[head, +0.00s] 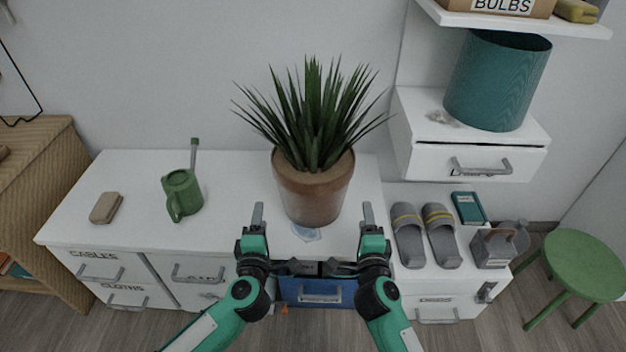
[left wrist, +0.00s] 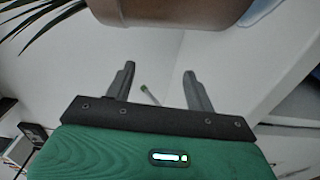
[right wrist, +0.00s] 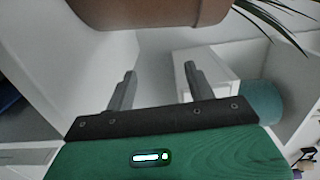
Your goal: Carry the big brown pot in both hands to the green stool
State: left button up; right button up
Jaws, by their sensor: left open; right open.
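The big brown pot (head: 312,192) holds a spiky green plant (head: 315,115) and stands upright on the white desk. Its side also shows at the top of the left wrist view (left wrist: 170,12) and of the right wrist view (right wrist: 150,12). My left gripper (head: 257,215) is open and empty at the pot's near left. My right gripper (head: 368,214) is open and empty at its near right. Neither appears to touch the pot. The green stool (head: 583,265) stands on the floor at the far right.
A green watering can (head: 181,193) and a tan block (head: 105,207) lie left on the desk (head: 135,170). Grey slippers (head: 425,236), a teal box (head: 468,207) and a grey caddy (head: 494,247) sit right. A teal bin (head: 498,82) stands on the raised drawer unit.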

pick_arm(q)
jog(key=w, duration=1.3)
jog(key=shift+w, duration=0.4)
pick_arm(e)
jog(key=w, duration=1.3)
jog(key=shift+w+a, duration=0.1)
jog(key=shift+w, duration=0.3)
pick_arm(q)
jog(key=shift+s+d, duration=0.1)
jog(key=shift+d, duration=0.25)
pick_arm(e)
jog(key=shift+s+a, duration=0.1)
jog(key=shift+a, duration=0.2)
pick_arm(q)
jog(key=shift+d, duration=0.4)
pick_arm(e)
jog(key=shift+a, duration=0.35)
